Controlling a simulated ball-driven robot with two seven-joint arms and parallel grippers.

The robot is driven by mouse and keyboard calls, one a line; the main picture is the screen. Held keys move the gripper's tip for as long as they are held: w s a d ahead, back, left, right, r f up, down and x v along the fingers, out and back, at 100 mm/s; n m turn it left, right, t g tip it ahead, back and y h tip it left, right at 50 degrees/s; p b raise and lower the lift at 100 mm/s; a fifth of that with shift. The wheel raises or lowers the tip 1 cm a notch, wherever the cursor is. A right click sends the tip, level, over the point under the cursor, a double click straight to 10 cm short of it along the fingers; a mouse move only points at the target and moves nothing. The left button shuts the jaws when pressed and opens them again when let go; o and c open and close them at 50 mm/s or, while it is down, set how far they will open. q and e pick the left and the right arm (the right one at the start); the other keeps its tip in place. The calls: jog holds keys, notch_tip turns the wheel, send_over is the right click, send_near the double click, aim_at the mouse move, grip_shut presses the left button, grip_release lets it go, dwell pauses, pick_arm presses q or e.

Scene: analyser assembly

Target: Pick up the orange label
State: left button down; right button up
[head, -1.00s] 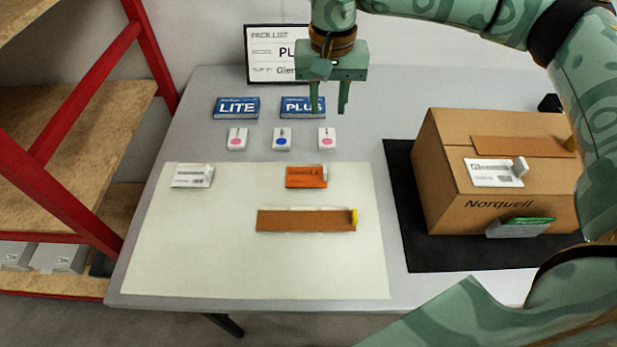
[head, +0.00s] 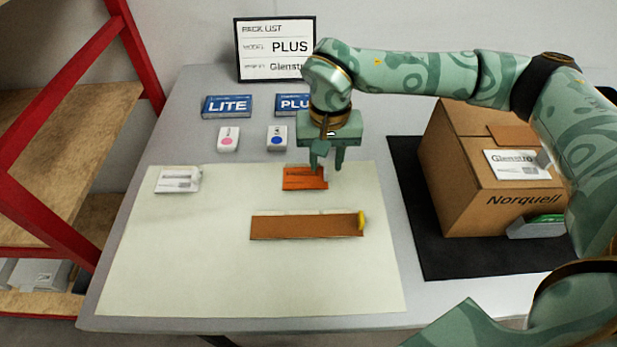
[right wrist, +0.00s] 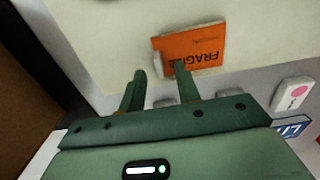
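The orange label (head: 304,178) lies on the pale mat (head: 180,260), near the mat's back edge. In the right wrist view the orange label (right wrist: 194,50) reads "FRAGILE" and has a pale tab at its side. My right gripper (head: 328,166) is open above the label's right end. In the right wrist view the two fingers of my right gripper (right wrist: 160,85) stand apart with nothing between them, and the label is beyond their tips. Whether the fingers touch it cannot be told. My left gripper is not in view.
A white label (head: 178,180) and a brown strip with a yellow end (head: 305,226) lie on the mat. Blue LITE (head: 227,106) and PLUS (head: 292,104) boxes stand behind. A cardboard box (head: 470,180) sits on a black mat at right. The front mat area is clear.

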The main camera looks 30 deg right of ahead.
jog(key=shift+f, duration=0.7)
jog(key=shift+r, duration=0.15)
grip_shut()
jog(key=shift+r, duration=0.1)
